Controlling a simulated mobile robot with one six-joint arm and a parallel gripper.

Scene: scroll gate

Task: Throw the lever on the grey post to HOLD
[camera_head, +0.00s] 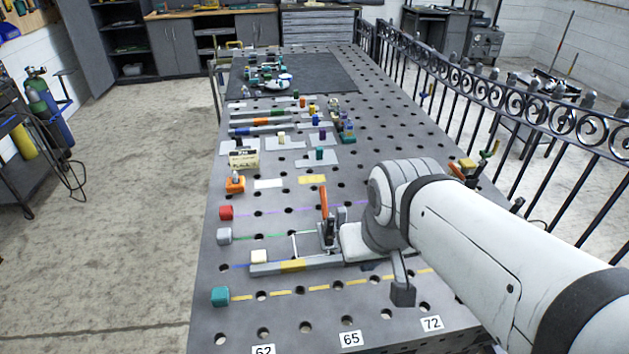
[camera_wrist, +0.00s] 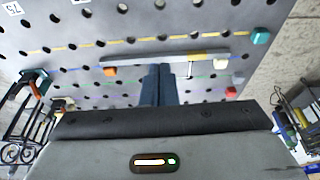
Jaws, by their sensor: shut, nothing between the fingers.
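An upright orange lever (camera_head: 323,202) stands on a dark grey post-like mount (camera_head: 327,236) just left of my wrist in the head view. The handle stands nearly straight up; I see no readable HOLD mark beside it. In the wrist view my gripper (camera_wrist: 160,68) shows as two dark fingers, shut together and empty, over the table near a long grey bar (camera_wrist: 133,65). Whether they touch anything cannot be told. In the head view my arm hides the bar's right end.
The bar has a yellow section (camera_head: 293,266). Red (camera_head: 225,212), grey (camera_head: 224,236), white (camera_head: 259,256) and teal (camera_head: 220,296) blocks line the left side. Other small lever-like fixtures (camera_head: 467,165) stand at the right edge, before an iron railing (camera_head: 560,125).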

